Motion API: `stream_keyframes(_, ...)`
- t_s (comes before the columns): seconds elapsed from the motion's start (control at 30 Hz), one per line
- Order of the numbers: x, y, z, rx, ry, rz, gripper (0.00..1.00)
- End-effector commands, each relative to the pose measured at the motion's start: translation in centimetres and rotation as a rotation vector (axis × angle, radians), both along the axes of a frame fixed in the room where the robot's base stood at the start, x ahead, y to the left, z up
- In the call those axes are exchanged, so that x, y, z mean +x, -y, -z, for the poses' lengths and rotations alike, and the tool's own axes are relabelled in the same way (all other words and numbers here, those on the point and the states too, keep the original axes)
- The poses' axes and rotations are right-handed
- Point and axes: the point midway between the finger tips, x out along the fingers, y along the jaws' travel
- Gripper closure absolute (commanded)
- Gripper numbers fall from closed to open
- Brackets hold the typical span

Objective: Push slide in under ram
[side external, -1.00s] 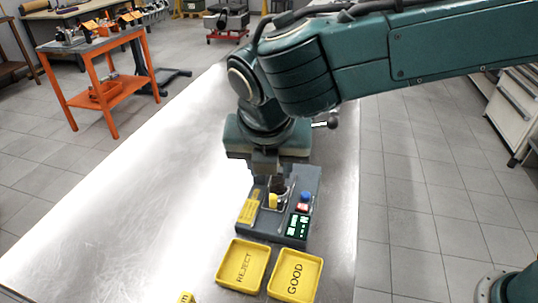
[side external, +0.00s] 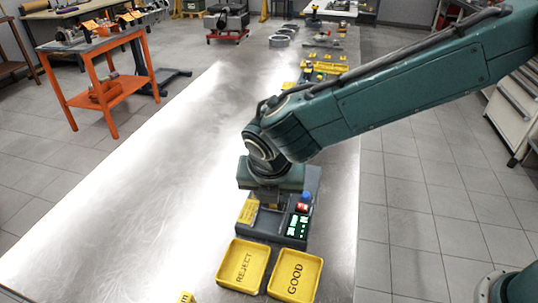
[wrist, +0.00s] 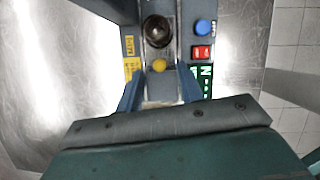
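The grey press fixture (side external: 275,236) stands on the metal bench. In the wrist view, the slide (wrist: 160,92) appears as a pale metal strip in the fixture's channel, with a yellow knob (wrist: 159,65) at its far end. The dark round ram (wrist: 157,30) is just beyond the knob. My gripper (wrist: 160,84) has its two blue-grey fingers spread on either side of the channel, and the knob lies between them with gaps on both sides. Whether the fingers touch the slide I cannot tell. In the side view my wrist hides the ram, slide and fingers.
The fixture carries a blue button (wrist: 205,27), a red switch (wrist: 202,52) and a green display (side external: 298,226). The yellow REJECT tray (side external: 243,266) and GOOD tray (side external: 295,275) sit in front of it. The bench is clear on the left.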

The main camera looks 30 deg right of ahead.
Motion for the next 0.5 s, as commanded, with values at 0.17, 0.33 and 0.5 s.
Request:
stream_keyframes(0.17, 0.6, 0.4, 1.7, -0.001, 0.0, 0.001, 0.63)
stream_keyframes(0.33, 0.8, 0.6, 2.3, 0.0, 0.0, 0.0, 0.63)
stream_keyframes(0.5, 0.9, 0.6, 2.4, 0.0, 0.001, 0.0, 0.63)
